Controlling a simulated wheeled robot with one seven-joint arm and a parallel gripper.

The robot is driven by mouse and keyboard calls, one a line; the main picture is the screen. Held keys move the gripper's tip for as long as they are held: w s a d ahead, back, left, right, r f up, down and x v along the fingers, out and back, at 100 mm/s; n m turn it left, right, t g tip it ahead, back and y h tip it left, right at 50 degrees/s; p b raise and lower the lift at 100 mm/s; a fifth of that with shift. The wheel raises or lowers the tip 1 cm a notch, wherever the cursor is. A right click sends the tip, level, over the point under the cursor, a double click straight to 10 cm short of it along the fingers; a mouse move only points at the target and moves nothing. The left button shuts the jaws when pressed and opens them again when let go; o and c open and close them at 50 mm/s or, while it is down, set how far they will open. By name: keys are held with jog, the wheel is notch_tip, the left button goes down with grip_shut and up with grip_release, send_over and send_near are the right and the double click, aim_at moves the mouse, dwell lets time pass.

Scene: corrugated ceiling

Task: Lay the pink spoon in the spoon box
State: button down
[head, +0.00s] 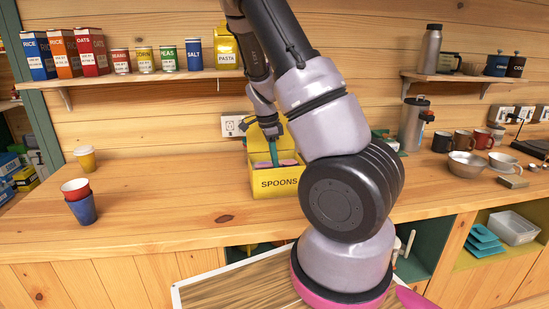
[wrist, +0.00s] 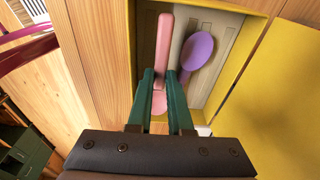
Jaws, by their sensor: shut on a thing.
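The yellow spoon box (head: 262,190), labelled SPOONS, stands on the counter with its lid raised at the back. Its rim and inside show in the wrist view (wrist: 131,45). My gripper (head: 274,163) points down into the box opening; its green fingers (wrist: 167,75) are shut on the pink spoon (wrist: 164,42). The pink spoon lies lengthwise along the left side of the box, within its walls as seen from above. A purple spoon (wrist: 197,50) lies to its right on the pale box floor. I cannot tell whether the pink spoon touches the floor.
Stacked red and blue cups (head: 80,205) and a yellow cup (head: 86,160) stand on the counter at left. Metal bowls (head: 466,165), mugs (head: 463,142) and a flask (head: 413,125) stand at right. The counter left of the box is mostly clear.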

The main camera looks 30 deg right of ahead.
jog(key=c, duration=0.8)
grip_release()
jog(key=shift+o, duration=0.2)
notch_tip(320, 180, up, 11)
jog(key=a, duration=0.1)
jog(key=shift+w+a+f, duration=0.15)
jog(key=shift+a, duration=0.15)
